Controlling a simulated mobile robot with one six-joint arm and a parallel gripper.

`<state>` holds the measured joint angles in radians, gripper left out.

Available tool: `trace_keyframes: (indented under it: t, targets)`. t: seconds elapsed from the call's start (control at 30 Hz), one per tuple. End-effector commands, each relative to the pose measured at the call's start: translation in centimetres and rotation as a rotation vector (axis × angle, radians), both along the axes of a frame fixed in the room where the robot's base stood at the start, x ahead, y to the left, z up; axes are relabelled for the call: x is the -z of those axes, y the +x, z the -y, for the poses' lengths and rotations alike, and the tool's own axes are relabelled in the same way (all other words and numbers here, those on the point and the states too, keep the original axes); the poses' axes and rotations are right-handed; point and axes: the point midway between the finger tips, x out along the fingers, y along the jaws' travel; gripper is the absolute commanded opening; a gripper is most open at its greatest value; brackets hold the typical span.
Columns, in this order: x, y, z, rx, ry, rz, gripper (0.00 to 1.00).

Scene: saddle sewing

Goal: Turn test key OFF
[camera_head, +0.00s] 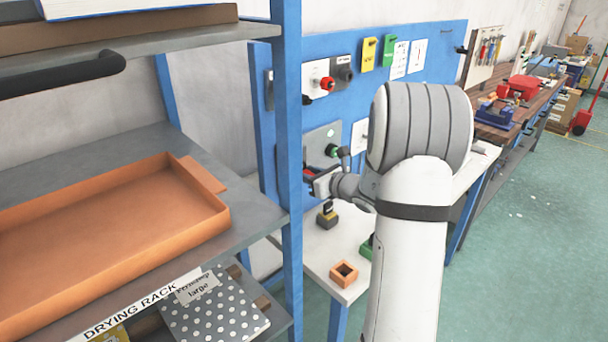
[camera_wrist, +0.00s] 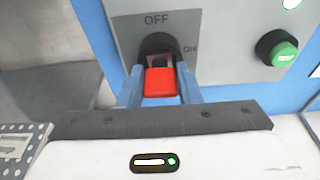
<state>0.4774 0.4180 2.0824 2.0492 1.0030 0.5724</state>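The test key has a red handle (camera_wrist: 161,83) and sits in a dark round switch (camera_wrist: 158,44) on a grey plate (camera_wrist: 215,35). OFF is printed above the switch and ON at its right. My gripper (camera_wrist: 161,90) has one finger on each side of the red handle, with no clear gap, so it looks shut on it. The handle is lined up with OFF, upright in the wrist view. In the head view my gripper (camera_head: 312,176) is at the blue board, and the key is mostly hidden.
A green button (camera_wrist: 284,54) is right of the switch. The blue board (camera_head: 440,65) also carries a red knob (camera_head: 327,83). An orange box (camera_head: 344,273) stands on the white table (camera_head: 318,250) below. The drying rack (camera_head: 288,130) is close at left.

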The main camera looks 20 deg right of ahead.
Motion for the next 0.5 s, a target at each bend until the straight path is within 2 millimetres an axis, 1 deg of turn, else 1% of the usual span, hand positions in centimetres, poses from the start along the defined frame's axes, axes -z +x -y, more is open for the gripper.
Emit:
trace_keyframes:
  t: [0.03, 0.27, 0.5]
  targets:
    - [0.0, -0.01, -0.04, -0.001, 0.0, 0.0, 0.25]
    - [0.01, -0.01, -0.03, -0.001, 0.0, 0.0, 0.06]
    - [0.25, -0.02, -0.03, -0.001, -0.02, 0.008, 0.05]
